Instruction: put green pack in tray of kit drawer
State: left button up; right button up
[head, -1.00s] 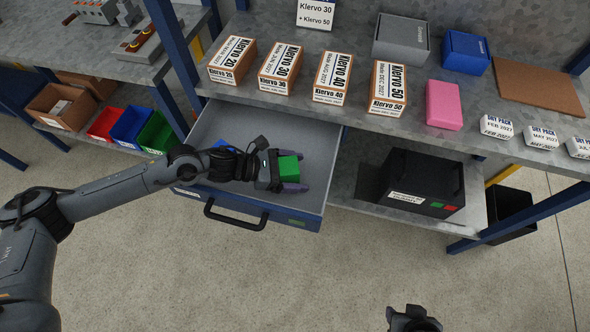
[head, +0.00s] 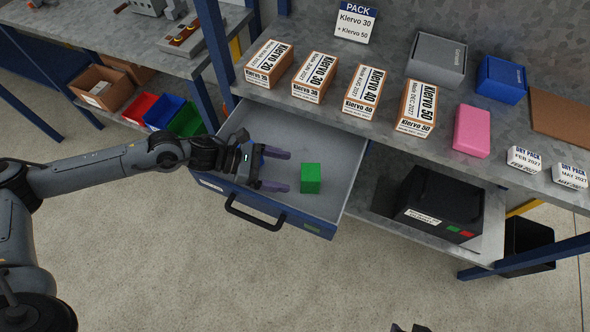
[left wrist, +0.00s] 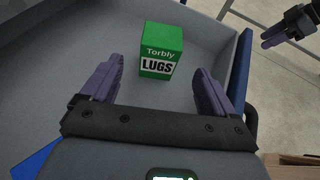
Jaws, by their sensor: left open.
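The green pack (head: 310,178) stands upright on the grey floor of the pulled-out drawer (head: 335,160), toward its right end. In the left wrist view the pack (left wrist: 161,50), marked "Torbly LUGS", is beyond the fingertips with grey floor around it. My left gripper (head: 288,171) is open and empty, its purple fingers pointing at the pack but apart from it. A blue item (left wrist: 35,160) shows at the lower left of the left wrist view, mostly cut off. My right gripper (left wrist: 277,38) shows at that view's upper right; its opening is unclear.
Several Klervo boxes (head: 315,78), a pink box (head: 472,131), a grey bin (head: 437,62) and a blue bin (head: 501,79) stand on the shelf above. A black case (head: 440,203) sits on the lower shelf, right of the drawer. Open floor lies in front.

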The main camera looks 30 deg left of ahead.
pick_arm(q)
jog(key=shift+v, duration=0.8)
